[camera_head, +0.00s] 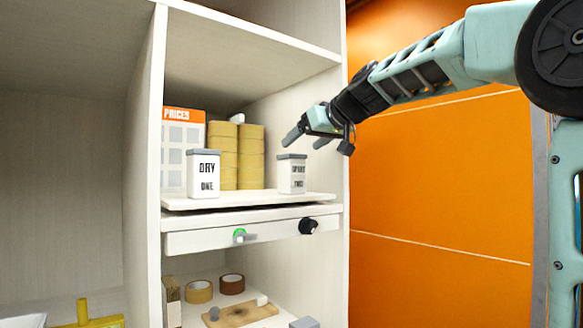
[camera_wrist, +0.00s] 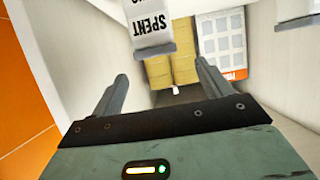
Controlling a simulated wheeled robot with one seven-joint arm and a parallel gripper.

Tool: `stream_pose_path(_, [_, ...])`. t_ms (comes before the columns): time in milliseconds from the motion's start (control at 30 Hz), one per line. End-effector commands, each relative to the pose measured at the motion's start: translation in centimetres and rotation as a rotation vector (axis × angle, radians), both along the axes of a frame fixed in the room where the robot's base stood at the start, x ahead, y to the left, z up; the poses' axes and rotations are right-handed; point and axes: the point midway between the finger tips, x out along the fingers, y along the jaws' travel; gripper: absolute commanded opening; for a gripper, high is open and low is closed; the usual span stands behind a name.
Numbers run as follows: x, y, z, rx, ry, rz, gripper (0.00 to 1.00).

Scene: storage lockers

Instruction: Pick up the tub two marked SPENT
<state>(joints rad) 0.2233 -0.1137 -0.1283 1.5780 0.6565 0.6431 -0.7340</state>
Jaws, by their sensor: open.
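The tub marked SPENT TWO (camera_head: 292,174) is a white box with a grey lid, upright at the right of the upper shelf board. In the wrist view the tub (camera_wrist: 153,22) shows upside down at the top edge, partly cut off, with SPENT legible. My gripper (camera_head: 320,140) is open and empty, above and slightly right of the tub's lid, apart from it. In the wrist view my fingers (camera_wrist: 162,72) are spread, and the tub's lid shows beyond the gap between them.
A similar tub marked DRY ONE (camera_head: 204,175) stands on the left of the board (camera_head: 250,199). Stacked yellow rolls (camera_head: 237,155) and a PRICES card (camera_head: 183,130) are behind. The locker's right wall (camera_head: 310,110) is close to my gripper. A drawer front with knobs (camera_head: 270,234) lies below.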

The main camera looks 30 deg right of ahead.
Motion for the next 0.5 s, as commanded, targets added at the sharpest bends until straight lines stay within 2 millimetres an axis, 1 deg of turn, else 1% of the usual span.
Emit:
stream_pose_path(33, [0.6,0.1,-0.1,0.001,0.002,0.001,0.78])
stream_pose_path(100, [1.2,0.1,-0.4,0.002,0.002,0.000,0.78])
stream_pose_path(267, [2.0,0.1,-0.8,0.001,0.002,0.000,0.78])
stream_pose_path(500, [5.0,0.1,-2.5,0.002,0.003,0.001,0.78])
